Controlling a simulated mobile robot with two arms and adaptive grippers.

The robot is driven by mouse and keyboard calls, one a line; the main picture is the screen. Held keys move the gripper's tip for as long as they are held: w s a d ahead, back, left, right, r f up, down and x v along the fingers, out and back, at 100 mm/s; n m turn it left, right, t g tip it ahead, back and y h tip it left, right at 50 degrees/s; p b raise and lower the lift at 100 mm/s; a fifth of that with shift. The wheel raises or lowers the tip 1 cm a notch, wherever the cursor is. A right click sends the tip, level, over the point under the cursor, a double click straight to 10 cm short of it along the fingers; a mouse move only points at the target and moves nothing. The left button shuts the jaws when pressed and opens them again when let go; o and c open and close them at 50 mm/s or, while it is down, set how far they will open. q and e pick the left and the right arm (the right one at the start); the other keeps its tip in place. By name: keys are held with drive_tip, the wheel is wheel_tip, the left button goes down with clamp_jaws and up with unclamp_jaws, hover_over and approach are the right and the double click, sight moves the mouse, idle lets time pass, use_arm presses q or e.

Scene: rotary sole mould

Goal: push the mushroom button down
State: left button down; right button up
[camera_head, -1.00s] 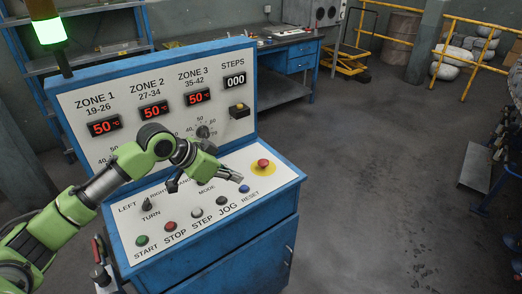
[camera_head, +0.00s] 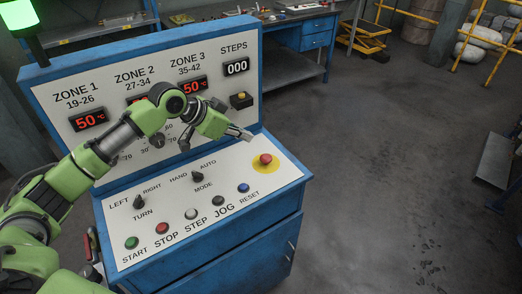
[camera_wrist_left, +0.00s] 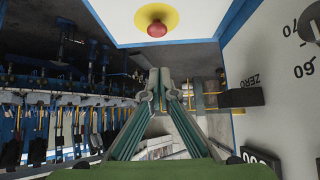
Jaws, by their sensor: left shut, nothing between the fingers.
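The red mushroom button (camera_head: 265,159) sits on a yellow disc at the right end of the white sloping console panel. In the left wrist view the button (camera_wrist_left: 157,29) is near the top centre, on its yellow disc. My left gripper (camera_head: 247,135) is shut and empty. In the head view its tip is a little up and left of the button, apart from it. In the left wrist view the gripper's fingertips (camera_wrist_left: 160,76) meet below the button in the picture. My right gripper is not in view.
The panel also carries a blue RESET button (camera_head: 243,188), a MODE knob (camera_head: 197,176) and several other buttons. Open floor lies to the right.

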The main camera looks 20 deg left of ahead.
sight(268, 155)
use_arm(q)
drive_tip(key=p+x, duration=0.1)
drive_tip(key=x, duration=0.2)
drive_tip(key=f+p+x, duration=0.1)
drive_tip(key=x, duration=0.2)
drive_tip(key=s+a+p+x, duration=0.1)
drive_tip(key=x, duration=0.3)
drive_tip(key=shift+f+p, duration=0.15)
drive_tip(key=shift+p, duration=0.25)
drive_tip(key=shift+s+f, duration=0.15)
drive_tip(key=shift+f, duration=0.35)
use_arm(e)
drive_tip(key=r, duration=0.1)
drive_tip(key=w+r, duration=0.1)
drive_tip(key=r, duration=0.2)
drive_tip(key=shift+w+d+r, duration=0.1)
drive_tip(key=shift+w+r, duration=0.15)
use_arm(q)
drive_tip(key=shift+f, duration=0.1)
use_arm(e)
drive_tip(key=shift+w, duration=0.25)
